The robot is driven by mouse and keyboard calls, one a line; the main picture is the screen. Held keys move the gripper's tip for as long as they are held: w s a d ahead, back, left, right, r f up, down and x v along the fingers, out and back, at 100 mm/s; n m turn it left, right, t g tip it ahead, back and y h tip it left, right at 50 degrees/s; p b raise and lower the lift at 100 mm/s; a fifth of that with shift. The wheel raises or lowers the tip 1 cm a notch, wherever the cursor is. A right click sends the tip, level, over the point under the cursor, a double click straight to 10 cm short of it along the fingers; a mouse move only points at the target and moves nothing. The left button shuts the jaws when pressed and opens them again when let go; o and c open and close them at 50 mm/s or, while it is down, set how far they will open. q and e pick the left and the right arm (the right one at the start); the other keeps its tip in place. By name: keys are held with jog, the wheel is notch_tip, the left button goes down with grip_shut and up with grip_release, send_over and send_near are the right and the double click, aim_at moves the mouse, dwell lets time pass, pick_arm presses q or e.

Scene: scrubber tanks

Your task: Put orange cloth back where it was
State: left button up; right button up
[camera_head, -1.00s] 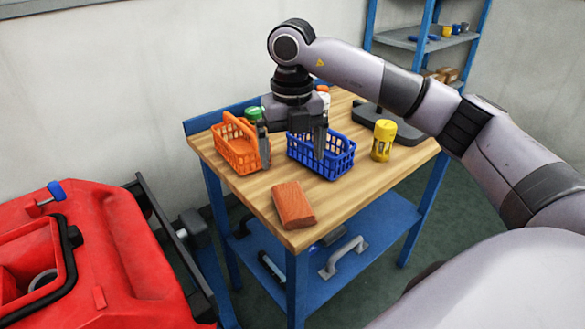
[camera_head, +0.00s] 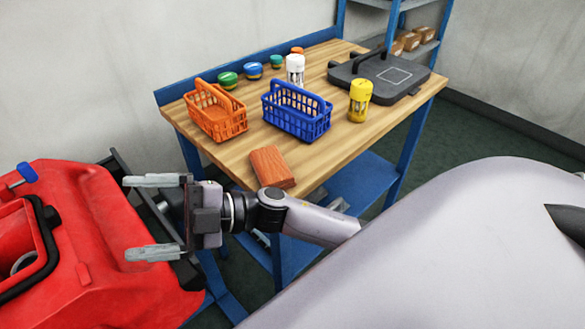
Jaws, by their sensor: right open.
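A folded orange-brown block-like piece (camera_head: 271,167), which may be the orange cloth, lies flat at the front edge of the wooden worktable (camera_head: 345,140). The orange basket (camera_head: 217,120) stands behind it to the left; orange shows inside, but I cannot tell whether that is cloth. The blue basket (camera_head: 297,112) stands to its right. My right gripper (camera_head: 140,218) is open and empty, its fingers pointing left, in front of the table and over the right side of the red machine (camera_head: 90,235). My left gripper is not in view.
Along the table's back stand a green-lidded jar (camera_head: 228,80), a blue-lidded jar (camera_head: 253,70) and a white canister (camera_head: 295,69). A yellow canister (camera_head: 360,101) and a dark flat case (camera_head: 385,76) are at right. The blue shelf (camera_head: 400,20) stands behind.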

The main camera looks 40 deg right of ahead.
jog(key=d+f+m+t+h, duration=0.95)
jog(key=f+m+h, duration=0.3)
jog(key=m, duration=0.45)
jog(key=s+d+f+m+g+h, duration=0.2)
jog(key=s+d+f+m+g, duration=0.1)
jog(key=s+f, duration=0.3)
jog(key=s+d+f+m+g+h, duration=0.2)
jog(key=s+d+f+g+h, duration=0.1)
jog(key=s+f, duration=0.4)
notch_tip(320, 180, down, 3)
jog(key=shift+d+f+m+h, duration=0.1)
jog(key=shift+d+m+h, duration=0.15)
jog(key=shift+m+h, duration=0.15)
notch_tip(320, 180, up, 3)
jog(key=p, duration=0.3)
